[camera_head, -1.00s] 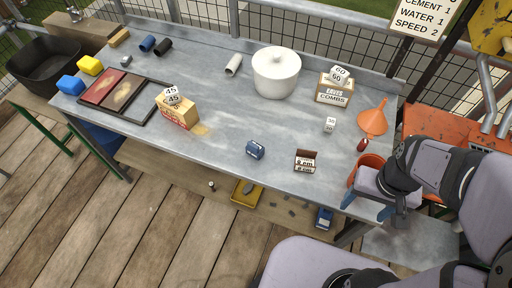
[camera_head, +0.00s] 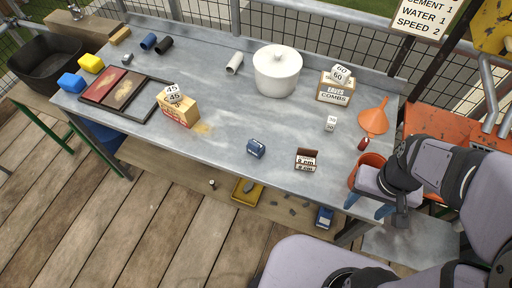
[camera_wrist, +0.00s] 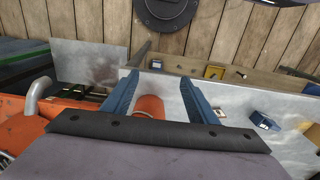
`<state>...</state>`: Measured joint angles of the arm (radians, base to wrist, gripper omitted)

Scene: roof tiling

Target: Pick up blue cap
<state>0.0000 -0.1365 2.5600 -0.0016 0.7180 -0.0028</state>
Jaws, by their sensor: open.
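Two things could be the blue cap. A small blue piece (camera_head: 256,148) with a pale marking sits near the front middle of the grey bench; it also shows at the right of the wrist view (camera_wrist: 265,121). A blue cylinder (camera_head: 148,41) lies at the back left beside a black one. I cannot tell for certain which is the cap. My gripper (camera_head: 368,207) is at the bench's front right corner, well right of both. Its blue fingers are apart and empty in the wrist view (camera_wrist: 158,82).
An orange bucket (camera_head: 372,166) is close by my gripper, with an orange funnel (camera_head: 373,117) behind it. A small brown-and-white box (camera_head: 306,160) stands right of the blue piece. A white pot (camera_head: 277,71), a combs box (camera_head: 335,88) and a yellow box (camera_head: 178,109) stand farther back.

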